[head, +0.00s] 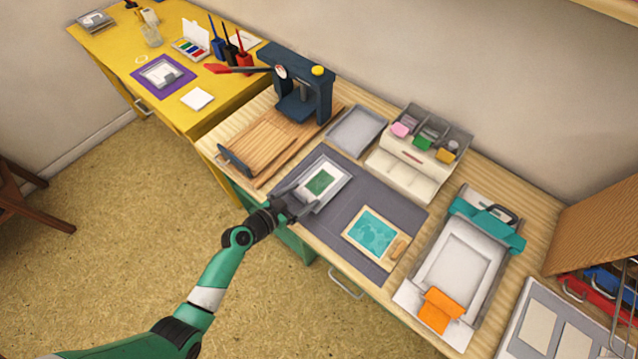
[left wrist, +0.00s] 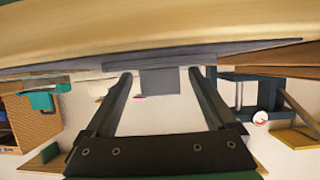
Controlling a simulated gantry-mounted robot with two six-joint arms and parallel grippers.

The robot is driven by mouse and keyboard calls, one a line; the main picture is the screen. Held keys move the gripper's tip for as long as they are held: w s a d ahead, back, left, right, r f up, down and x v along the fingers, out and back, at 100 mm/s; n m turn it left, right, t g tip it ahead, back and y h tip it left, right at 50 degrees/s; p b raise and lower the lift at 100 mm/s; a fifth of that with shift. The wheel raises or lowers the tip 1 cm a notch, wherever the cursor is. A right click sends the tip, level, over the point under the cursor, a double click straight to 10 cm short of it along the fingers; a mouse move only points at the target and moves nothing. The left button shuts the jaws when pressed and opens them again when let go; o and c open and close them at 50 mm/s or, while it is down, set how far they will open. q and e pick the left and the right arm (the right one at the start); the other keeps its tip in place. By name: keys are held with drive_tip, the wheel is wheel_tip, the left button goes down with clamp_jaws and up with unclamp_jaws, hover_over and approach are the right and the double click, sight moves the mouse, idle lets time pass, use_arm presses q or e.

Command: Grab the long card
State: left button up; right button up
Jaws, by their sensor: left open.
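A white rectangular card (head: 340,173) with a dark green panel lies on the grey mat (head: 335,221) in the head view. It is the most card-like long piece there, but I cannot tell for sure that it is the long card. My left gripper (head: 300,201) is at the card's near-left edge, with its fingers low over the mat. In the left wrist view my left gripper (left wrist: 162,78) shows two dark fingers spread wide, open with nothing clearly held between them. Whether a finger touches the card is unclear. My right gripper is out of view.
A wood-framed teal picture (head: 373,232) lies on the mat to the right. A dark blue press (head: 300,88) stands behind left, beside a grey tray (head: 355,133) and a white organiser (head: 405,165). A white unit with teal clamp (head: 465,255) stands right.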

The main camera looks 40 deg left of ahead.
use_arm(q)
clamp_jaws()
idle(0.3)
drive_tip(key=shift+r, duration=0.1)
drive_tip(key=shift+r, duration=0.3)
wheel_tip(320, 180, up, 2)
drive_tip(key=shift+r+p, duration=0.25)
drive_tip(key=shift+p, duration=0.8)
drive_tip(key=s+d+r+p, duration=0.8)
drive_tip(key=d+r+p, duration=0.1)
drive_tip(key=d+p, duration=0.1)
drive_tip(key=shift+s+d+r, duration=0.3)
drive_tip(key=shift+d+r, duration=0.1)
drive_tip(key=shift+d, duration=0.15)
